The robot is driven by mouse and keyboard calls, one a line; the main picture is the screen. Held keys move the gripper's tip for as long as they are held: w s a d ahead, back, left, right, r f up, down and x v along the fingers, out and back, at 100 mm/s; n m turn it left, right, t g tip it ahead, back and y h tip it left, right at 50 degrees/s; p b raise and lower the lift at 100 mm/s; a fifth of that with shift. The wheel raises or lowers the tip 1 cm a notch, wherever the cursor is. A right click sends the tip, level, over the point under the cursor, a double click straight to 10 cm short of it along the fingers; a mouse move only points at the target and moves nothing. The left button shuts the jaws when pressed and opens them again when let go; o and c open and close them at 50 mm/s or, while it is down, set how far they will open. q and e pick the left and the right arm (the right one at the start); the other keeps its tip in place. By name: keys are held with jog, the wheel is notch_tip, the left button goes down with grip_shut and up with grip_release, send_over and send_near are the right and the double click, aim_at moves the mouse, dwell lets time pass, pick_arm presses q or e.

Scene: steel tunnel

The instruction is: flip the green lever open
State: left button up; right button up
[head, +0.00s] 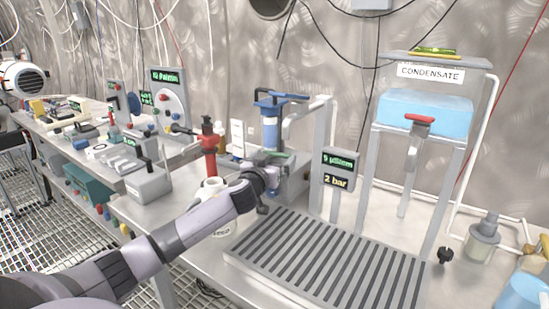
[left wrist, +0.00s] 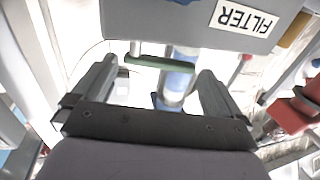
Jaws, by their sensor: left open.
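The green lever (left wrist: 160,63) lies across the gap between the fingertips of my left gripper (left wrist: 158,74) in the left wrist view. The jaws are open, with a finger near each end of the lever; I cannot tell whether either touches it. The lever is also a small green strip in the head view (head: 277,154), on the grey unit below the blue filter cylinder (head: 270,130). In the head view my left gripper (head: 268,180) is at the front of this unit, its fingers partly hidden by the wrist. My right gripper is not in view.
A grey block labelled FILTER (left wrist: 265,15) is just beyond the fingers. A red valve (head: 208,142) stands left of the gripper. A slotted drain grate (head: 320,258) lies in front right. A display sign (head: 339,170) and a stand with a blue tank (head: 424,112) are to the right.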

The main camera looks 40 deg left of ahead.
pick_arm(q)
jog(key=shift+w+a, duration=0.25)
jog(key=shift+w, duration=0.45)
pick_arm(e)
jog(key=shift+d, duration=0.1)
